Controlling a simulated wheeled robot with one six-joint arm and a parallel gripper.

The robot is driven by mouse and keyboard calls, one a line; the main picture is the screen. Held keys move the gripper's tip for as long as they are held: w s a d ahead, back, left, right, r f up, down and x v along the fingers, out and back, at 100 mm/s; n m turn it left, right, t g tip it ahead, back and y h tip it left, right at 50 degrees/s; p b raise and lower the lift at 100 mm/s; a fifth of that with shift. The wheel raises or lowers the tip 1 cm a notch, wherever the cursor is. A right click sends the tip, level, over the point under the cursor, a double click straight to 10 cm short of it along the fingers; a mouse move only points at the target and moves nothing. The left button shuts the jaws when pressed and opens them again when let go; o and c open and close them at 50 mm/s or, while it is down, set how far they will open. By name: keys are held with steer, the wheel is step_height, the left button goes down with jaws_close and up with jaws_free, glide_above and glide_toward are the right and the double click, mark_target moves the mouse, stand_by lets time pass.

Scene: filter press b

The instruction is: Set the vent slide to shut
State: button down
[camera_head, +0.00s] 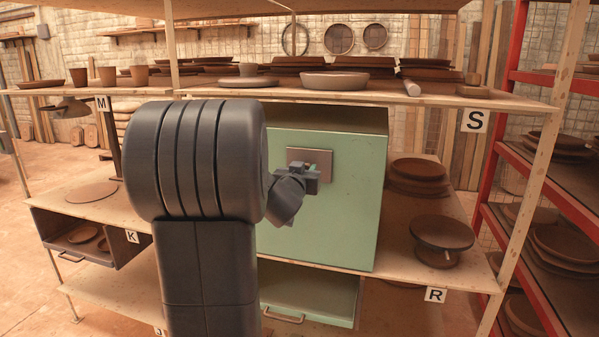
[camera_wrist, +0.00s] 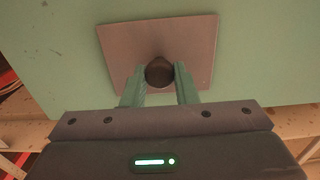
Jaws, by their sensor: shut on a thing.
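The vent slide shows as a brownish-grey plate (camera_head: 322,158) on the front of the green cabinet (camera_head: 340,225). In the wrist view the plate (camera_wrist: 195,45) sits slightly tilted and carries a dark round knob (camera_wrist: 159,71) near its lower middle. My gripper (camera_head: 308,174) is at the plate and covers its lower left part in the head view. In the wrist view my gripper's fingers (camera_wrist: 160,82) are on either side of the knob, shut on it. The head view does not show the knob clearly, and no open or shut marking can be read.
The cabinet stands between an upper shelf (camera_head: 520,103) of clay plates and a lower shelf board. A green drawer (camera_head: 325,295) with a handle is below. Stacked brown discs (camera_head: 418,172) and a round stand (camera_head: 443,235) are to the right. A red rack (camera_head: 490,150) is farther right.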

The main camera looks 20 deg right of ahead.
steer(key=c, duration=1.6)
jaws_free()
steer(key=shift+d, duration=0.1)
steer(key=o, duration=0.5)
steer(key=shift+s+d, duration=0.15)
steer(key=shift+c, duration=0.2)
steer(key=v, duration=1.4)
steer(key=shift+w, duration=0.2)
